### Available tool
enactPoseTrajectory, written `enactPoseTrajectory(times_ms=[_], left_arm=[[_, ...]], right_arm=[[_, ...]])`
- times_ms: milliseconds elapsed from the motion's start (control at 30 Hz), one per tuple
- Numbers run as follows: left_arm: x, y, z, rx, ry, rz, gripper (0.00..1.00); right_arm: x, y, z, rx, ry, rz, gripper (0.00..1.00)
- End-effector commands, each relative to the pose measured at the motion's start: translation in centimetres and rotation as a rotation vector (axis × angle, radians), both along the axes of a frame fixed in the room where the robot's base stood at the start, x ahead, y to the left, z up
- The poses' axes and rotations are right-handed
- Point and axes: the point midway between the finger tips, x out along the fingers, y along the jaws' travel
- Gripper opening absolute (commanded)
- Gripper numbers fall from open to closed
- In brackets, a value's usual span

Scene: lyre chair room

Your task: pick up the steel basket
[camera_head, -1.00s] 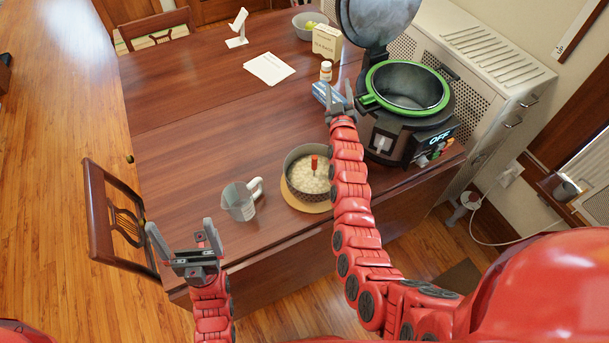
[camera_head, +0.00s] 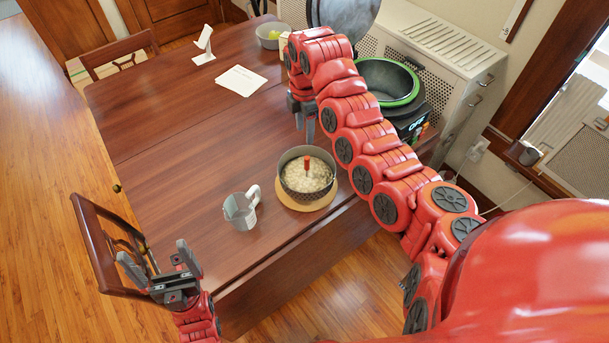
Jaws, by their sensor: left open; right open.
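The steel basket (camera_head: 307,199) is a round grey pot-like vessel with pale, rice-like contents and an upright red handle (camera_head: 307,163) in its middle. It stands on a round wooden board (camera_head: 284,199) near the table's front edge. My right gripper (camera_head: 304,128) points down beyond the basket in the picture, apart from it; it is open and empty, partly hidden by its own wrist. My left gripper (camera_head: 154,254) is open and empty off the table's front left corner, near the chair.
A grey pitcher (camera_head: 240,212) stands left of the basket. The cooker with a green rim (camera_head: 412,94) is at the right, partly behind my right arm. Papers (camera_head: 241,81), a white stand (camera_head: 204,45) and a bowl (camera_head: 270,40) lie farther back. A chair (camera_head: 92,250) stands at left. The table's middle is clear.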

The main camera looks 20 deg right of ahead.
Motion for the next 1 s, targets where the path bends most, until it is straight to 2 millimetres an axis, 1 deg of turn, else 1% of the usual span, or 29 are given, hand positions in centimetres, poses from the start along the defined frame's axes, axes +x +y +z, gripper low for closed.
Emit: enactPoseTrajectory(times_ms=[33,200,367,400,500,567,633,767,867,1000], left_arm=[[0.0,0.0,0.2,0.000,0.000,0.000,1.00],[0.0,0.0,0.2,0.000,0.000,0.000,1.00],[0.0,0.0,-0.8,0.000,0.000,0.000,1.00],[0.0,0.0,-1.3,0.000,0.000,0.000,1.00],[0.0,0.0,-2.0,0.000,0.000,0.000,1.00],[0.0,0.0,-1.3,0.000,0.000,0.000,1.00],[0.0,0.0,-1.2,0.000,0.000,0.000,1.00],[0.0,0.0,-1.0,0.000,0.000,0.000,1.00],[0.0,0.0,0.0,0.000,0.000,0.000,1.00],[0.0,0.0,1.4,0.000,0.000,0.000,1.00]], right_arm=[[-0.1,0.3,-0.8,0.006,0.001,0.001,0.57],[-0.1,0.4,-4.4,0.004,0.002,-0.001,0.57],[-0.1,0.2,-7.2,-0.001,0.000,-0.002,0.57],[0.0,0.2,-8.1,0.001,-0.001,-0.001,0.57],[0.0,0.1,-9.4,0.001,-0.004,-0.002,0.57],[0.0,0.0,-9.8,0.000,-0.002,-0.002,0.57],[-0.1,0.0,-10.6,0.001,0.001,-0.002,0.57],[0.0,0.0,-11.3,0.001,-0.002,-0.003,0.57],[-0.1,-0.2,-11.9,0.001,-0.001,-0.004,0.57],[-0.3,-0.6,-13.9,0.002,0.002,-0.005,0.57]])
